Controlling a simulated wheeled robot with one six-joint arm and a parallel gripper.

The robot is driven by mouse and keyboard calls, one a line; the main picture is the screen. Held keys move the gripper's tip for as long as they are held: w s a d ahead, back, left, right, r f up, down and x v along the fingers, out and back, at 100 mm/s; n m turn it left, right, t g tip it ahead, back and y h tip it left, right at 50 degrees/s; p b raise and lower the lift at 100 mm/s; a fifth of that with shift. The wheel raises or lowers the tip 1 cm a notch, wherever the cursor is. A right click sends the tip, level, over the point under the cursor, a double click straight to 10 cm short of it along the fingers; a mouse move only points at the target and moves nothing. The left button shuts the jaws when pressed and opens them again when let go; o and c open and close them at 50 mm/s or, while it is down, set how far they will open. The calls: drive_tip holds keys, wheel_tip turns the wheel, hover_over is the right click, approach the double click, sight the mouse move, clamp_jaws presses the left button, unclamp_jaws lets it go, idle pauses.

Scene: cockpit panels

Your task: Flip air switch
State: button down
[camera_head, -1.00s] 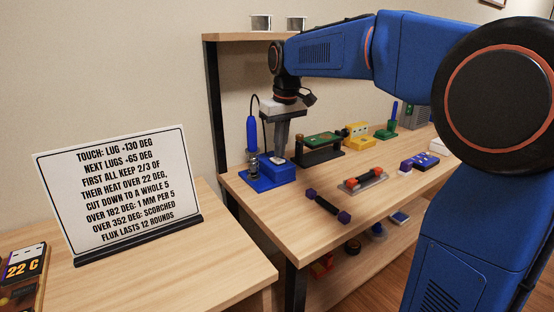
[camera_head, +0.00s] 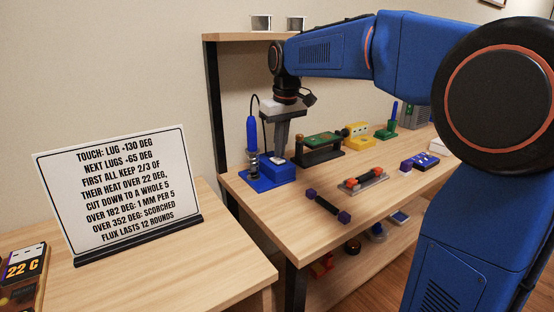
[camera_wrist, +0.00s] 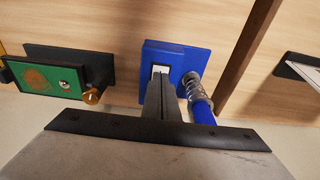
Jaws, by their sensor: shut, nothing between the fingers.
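A blue station (camera_head: 263,180) stands at the left end of the workbench, with a small white switch on the top of its raised block. The white switch (camera_wrist: 159,69) shows just beyond my fingertips in the wrist view. My gripper (camera_head: 279,154) is shut and empty, pointing down over the raised block. In the wrist view my closed fingers (camera_wrist: 166,80) reach the switch's near edge. I cannot tell whether they touch it. A blue-handled iron (camera_head: 252,135) stands upright in a coiled holder beside the block.
A green board on a black stand (camera_head: 320,147) is close to the right of the station. A yellow device (camera_head: 356,136) is farther back. A dark bar with purple ends (camera_head: 328,205) lies in front. A sign (camera_head: 120,190) stands on the left table.

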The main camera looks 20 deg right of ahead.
sight(280, 160)
drive_tip(key=shift+f, duration=0.6)
idle(0.4)
wheel_tip(280, 160, up, 7)
idle(1.1)
drive_tip(key=shift+s, duration=0.1)
